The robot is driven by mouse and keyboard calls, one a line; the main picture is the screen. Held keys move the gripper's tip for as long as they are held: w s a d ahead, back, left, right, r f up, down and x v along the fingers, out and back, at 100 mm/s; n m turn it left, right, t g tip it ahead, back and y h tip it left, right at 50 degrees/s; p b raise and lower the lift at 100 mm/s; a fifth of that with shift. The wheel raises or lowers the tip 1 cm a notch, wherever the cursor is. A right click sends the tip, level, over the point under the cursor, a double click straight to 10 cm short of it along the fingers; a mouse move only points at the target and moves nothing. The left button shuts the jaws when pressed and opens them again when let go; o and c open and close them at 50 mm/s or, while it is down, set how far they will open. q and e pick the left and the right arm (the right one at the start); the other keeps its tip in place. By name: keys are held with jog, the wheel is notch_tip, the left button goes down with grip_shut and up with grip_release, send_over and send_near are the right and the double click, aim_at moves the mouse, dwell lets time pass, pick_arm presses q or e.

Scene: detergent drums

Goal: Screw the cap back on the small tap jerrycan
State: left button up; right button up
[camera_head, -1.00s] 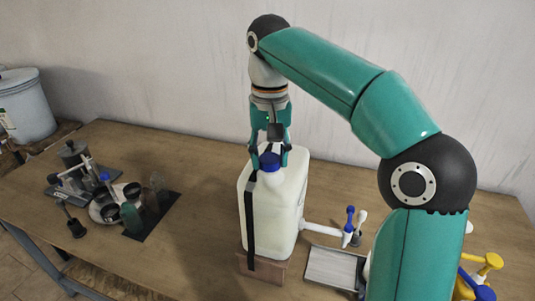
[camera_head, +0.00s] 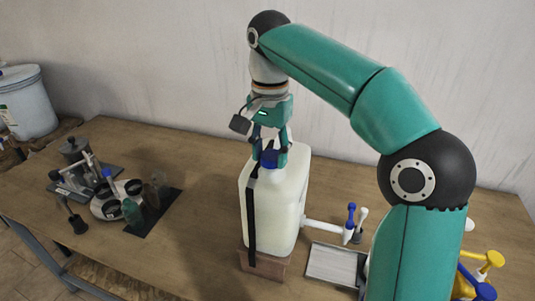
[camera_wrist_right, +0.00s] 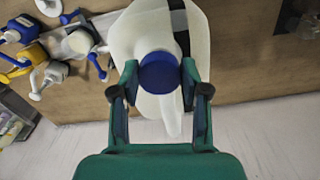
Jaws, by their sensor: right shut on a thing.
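The small tap jerrycan (camera_head: 277,205) is a white container with a black strap, standing on a wooden block (camera_head: 262,266) in the middle of the table. Its white tap with a blue handle (camera_head: 350,222) sticks out at the lower right. The blue cap (camera_head: 269,158) is at the top of the jerrycan's neck; it also shows in the right wrist view (camera_wrist_right: 160,73). My right gripper (camera_head: 270,157) comes from above and is shut on the cap, one finger on each side. The fingers hide where cap and neck meet. My left gripper is not in view.
A grey tray (camera_head: 334,264) lies below the tap. Yellow and blue taps (camera_head: 486,266) are at the lower right. Metal parts and cups (camera_head: 110,200) stand on the left, with a large bucket (camera_head: 27,103) beyond. Table between cups and jerrycan is clear.

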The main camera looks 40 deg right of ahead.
jog(key=m, duration=0.5)
jog(key=shift+w+f+m, duration=0.1)
jog(key=shift+m, duration=0.3)
jog(key=o, duration=0.6)
jog(key=shift+r, duration=0.2)
jog(key=n, duration=0.3)
jog(key=shift+n, duration=1.5)
